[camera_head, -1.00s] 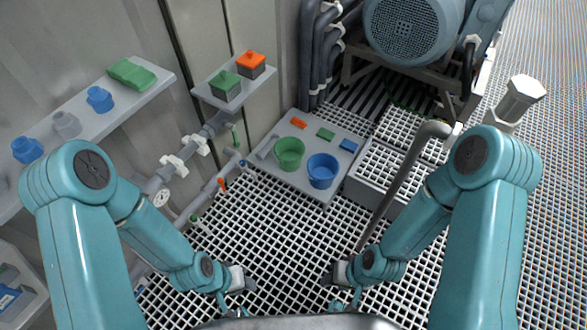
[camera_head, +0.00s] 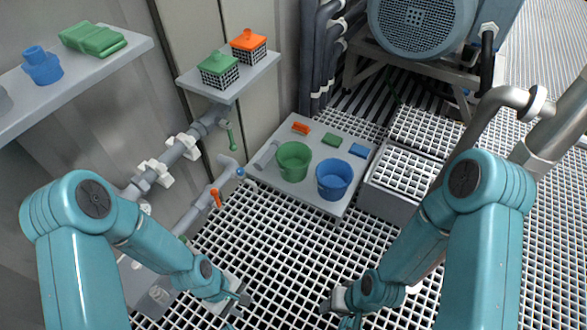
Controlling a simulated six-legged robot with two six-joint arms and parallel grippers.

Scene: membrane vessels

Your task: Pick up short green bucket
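The short green bucket (camera_head: 294,161) stands upright and open-topped on a low grey platform (camera_head: 290,192). A blue bucket (camera_head: 334,180) stands just to its right and nearer to me. My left gripper (camera_head: 240,298) is low over the grating, nearer to me than the green bucket and to its left. My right gripper (camera_head: 327,302) is low over the grating too, nearer to me than both buckets. Neither touches a bucket, and both look empty. The fingers are too small to tell whether they are open or shut.
Orange (camera_head: 301,128), green (camera_head: 331,140) and blue (camera_head: 359,150) blocks lie behind the buckets. Pipes with an orange-handled valve (camera_head: 215,198) run on the left. A grating-topped box (camera_head: 400,182) stands right of the platform. The grating floor (camera_head: 285,245) before the platform is clear.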

